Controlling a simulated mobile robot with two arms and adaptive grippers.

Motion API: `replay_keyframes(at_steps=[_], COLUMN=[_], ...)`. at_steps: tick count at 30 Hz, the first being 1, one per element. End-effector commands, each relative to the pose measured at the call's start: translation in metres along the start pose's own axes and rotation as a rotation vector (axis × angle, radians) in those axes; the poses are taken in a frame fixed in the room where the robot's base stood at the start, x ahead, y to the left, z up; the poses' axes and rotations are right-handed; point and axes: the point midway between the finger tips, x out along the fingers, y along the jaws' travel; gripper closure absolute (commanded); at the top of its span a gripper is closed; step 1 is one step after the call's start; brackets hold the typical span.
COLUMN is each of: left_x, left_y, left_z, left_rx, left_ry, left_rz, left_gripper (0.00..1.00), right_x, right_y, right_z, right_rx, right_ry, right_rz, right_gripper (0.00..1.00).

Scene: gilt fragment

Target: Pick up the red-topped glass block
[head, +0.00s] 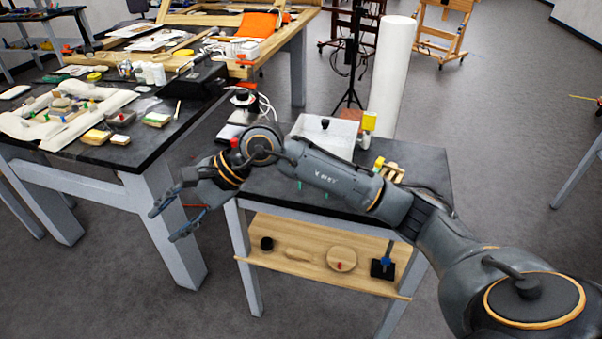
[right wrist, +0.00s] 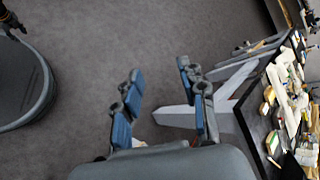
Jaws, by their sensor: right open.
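My right gripper (head: 167,222) is open and empty, left of the small dark-topped table and over the floor gap before the left table. In the right wrist view its blue-padded fingers (right wrist: 159,72) stand wide apart with only floor between them. I cannot single out the red-topped glass block for certain. A small greyish, glassy-looking block (head: 121,117) with a reddish patch lies on the left table near its front edge, apart from the gripper. My left gripper is not seen.
The left table (head: 145,148) holds a cream cloth (head: 35,128), yellow-topped blocks (head: 96,137) and other small items. The small dark-topped table (head: 330,203) stands under my right arm, with a wooden shelf (head: 300,272) below. A white roll (head: 391,75) stands behind it.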

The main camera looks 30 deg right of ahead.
Motion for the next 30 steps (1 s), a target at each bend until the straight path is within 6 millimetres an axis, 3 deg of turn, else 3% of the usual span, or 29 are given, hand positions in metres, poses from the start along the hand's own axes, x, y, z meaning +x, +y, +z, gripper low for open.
replay_keyframes(at_steps=[1,3,6,9,13,17,30], left_x=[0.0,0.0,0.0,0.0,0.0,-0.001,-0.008], left_y=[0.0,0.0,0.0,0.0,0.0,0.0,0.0], left_z=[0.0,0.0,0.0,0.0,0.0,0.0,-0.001], left_rx=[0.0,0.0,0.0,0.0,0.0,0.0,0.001], left_ry=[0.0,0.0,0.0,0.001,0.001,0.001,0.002], left_rz=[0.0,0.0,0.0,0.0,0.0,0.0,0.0], left_gripper=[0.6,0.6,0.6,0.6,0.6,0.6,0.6], right_x=[-0.021,-0.057,-0.119,-0.176,-0.222,-0.232,-0.203], right_y=[0.002,0.009,0.015,0.018,0.022,0.029,0.065], right_z=[-0.036,-0.084,-0.133,-0.159,-0.172,-0.182,-0.237], right_rx=[-0.104,-0.214,-0.294,-0.312,-0.299,-0.288,-0.289], right_ry=[0.152,0.346,0.571,0.726,0.831,0.858,0.857], right_rz=[0.098,0.256,0.461,0.62,0.743,0.786,0.782], right_gripper=[0.58,0.58,0.58,0.58,0.58,0.58,0.58])
